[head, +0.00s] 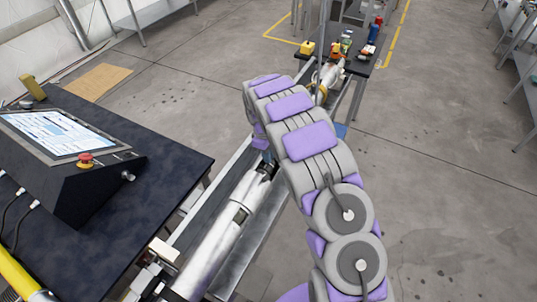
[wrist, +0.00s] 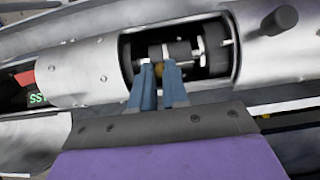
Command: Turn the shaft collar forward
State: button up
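In the wrist view, a silver cylindrical housing (wrist: 75,68) has a cut-out window with a shaft and dark rings inside. A dark ring on this shaft (wrist: 181,50) looks like the shaft collar, though its outline is partly hidden. My gripper (wrist: 159,68) has two blue-grey fingers reaching into the window's lower edge. The fingers stand apart, with a small brass-coloured piece (wrist: 160,70) showing between their tips. I cannot tell whether the tips touch the shaft or collar. In the head view, the silver housing (head: 212,245) runs diagonally, and my arm hides the gripper.
A dark table (head: 165,185) with a control screen (head: 55,132) and red stop button (head: 85,158) stands at left. A far table (head: 345,60) holds small coloured items. A dark knob (wrist: 279,20) sticks out right of the window. Open floor (head: 450,200) lies at right.

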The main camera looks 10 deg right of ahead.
jog(key=o, duration=0.5)
jog(key=shift+w+a, duration=0.1)
jog(key=shift+w, duration=0.05)
jog(key=shift+c, duration=0.2)
notch_tip(320, 180, up, 17)
jog(key=w+a, duration=0.1)
jog(key=a, duration=0.1)
jog(key=shift+w+p, duration=0.2)
jog(key=shift+p, duration=0.15)
jog(key=shift+r, duration=0.1)
